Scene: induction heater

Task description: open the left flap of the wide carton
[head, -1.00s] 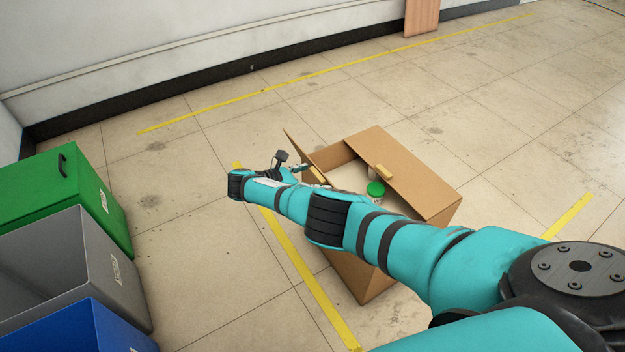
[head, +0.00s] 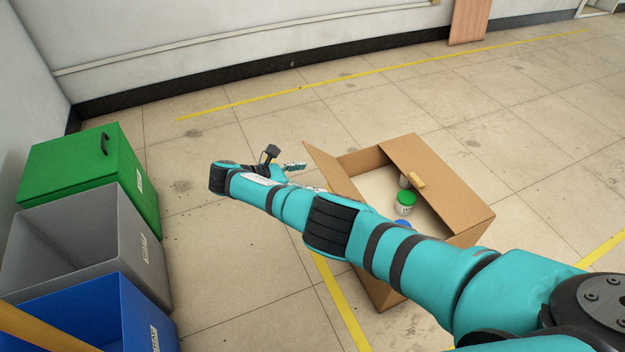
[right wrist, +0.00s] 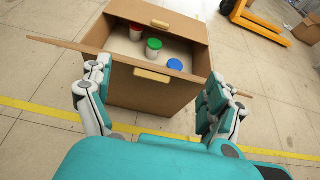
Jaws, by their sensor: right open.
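The wide carton (head: 470,215) stands on the floor with its top partly open; it also shows in the right wrist view (right wrist: 143,95). Its left flap (head: 328,168) sticks up and leans outward. The right flap (head: 425,165), with a tan handle, slopes over part of the opening. Jars with red (right wrist: 136,28), green (right wrist: 154,44) and blue (right wrist: 174,64) lids stand inside. My right gripper (head: 287,164) is open and empty beside the left flap. In the right wrist view its fingers (right wrist: 152,98) are spread, with a tan handle (right wrist: 152,75) between them. Contact is unclear. My left gripper is out of view.
Green (head: 75,165), grey (head: 135,235) and blue (head: 125,310) bins stand at the left. A yellow bar (head: 40,330) crosses the lower left corner. Bare floor lies between bins and carton. A yellow pallet jack (right wrist: 255,20) stands beyond the carton.

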